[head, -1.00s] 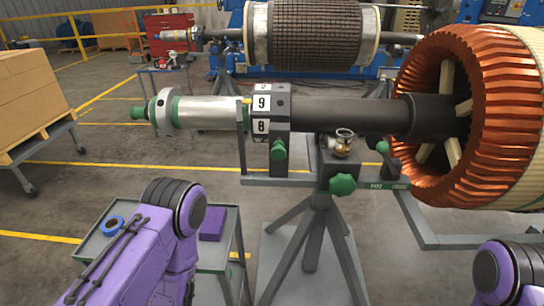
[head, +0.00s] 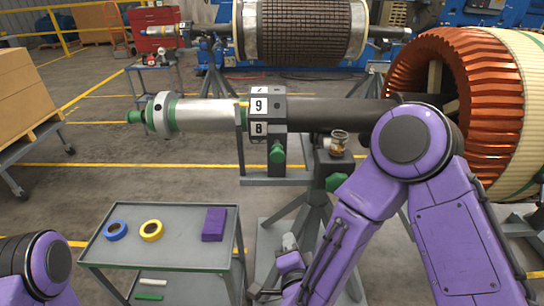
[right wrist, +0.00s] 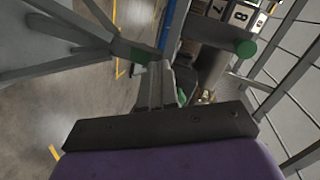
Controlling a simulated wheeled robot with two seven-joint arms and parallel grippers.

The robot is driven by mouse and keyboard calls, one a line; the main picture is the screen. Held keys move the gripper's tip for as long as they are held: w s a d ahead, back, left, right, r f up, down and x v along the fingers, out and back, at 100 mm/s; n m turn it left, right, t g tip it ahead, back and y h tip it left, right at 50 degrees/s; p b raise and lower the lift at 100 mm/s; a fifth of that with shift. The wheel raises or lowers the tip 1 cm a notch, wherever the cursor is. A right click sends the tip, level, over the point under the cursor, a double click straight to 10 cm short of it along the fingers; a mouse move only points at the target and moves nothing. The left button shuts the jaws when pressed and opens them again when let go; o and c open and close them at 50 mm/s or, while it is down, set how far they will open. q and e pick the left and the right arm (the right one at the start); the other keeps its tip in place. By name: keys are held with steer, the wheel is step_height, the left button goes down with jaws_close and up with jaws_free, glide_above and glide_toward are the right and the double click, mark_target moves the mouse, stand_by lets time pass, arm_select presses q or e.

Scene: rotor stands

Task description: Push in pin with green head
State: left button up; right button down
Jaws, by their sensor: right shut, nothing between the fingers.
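A green-headed pin (head: 277,153) sticks out of the upright stand below the numbered block (head: 267,116). A green knob (head: 334,182) shows on the tripod stand, partly behind my right arm. The right wrist view shows a round green head (right wrist: 245,48) on a grey shaft near the numbers, and another green piece (right wrist: 143,54) by a grey bar. My left gripper is out of view.
A grey cart (head: 180,255) at lower left carries blue tape (head: 115,230), yellow tape (head: 151,230) and a purple block (head: 214,224). The copper-wound stator (head: 425,70) stands at right. Grey bars flank the fingers.

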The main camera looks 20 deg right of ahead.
mark_target(278, 158)
step_height(278, 158, up, 13)
steer(key=w+a+m+t+h, duration=0.1)
steer(key=a+m+t+h, duration=0.15)
steer(key=m, duration=0.25)
steer(key=shift+t+y, duration=0.25)
steer(key=p+x, duration=0.5)
steer(key=x, duration=0.8)
steer(key=shift+w+f+p, duration=0.1)
steer(key=shift+w+p, duration=0.1)
steer(key=shift+p, duration=0.1)
steer(key=shift+w+d, duration=0.1)
steer(key=shift+w, duration=0.15)
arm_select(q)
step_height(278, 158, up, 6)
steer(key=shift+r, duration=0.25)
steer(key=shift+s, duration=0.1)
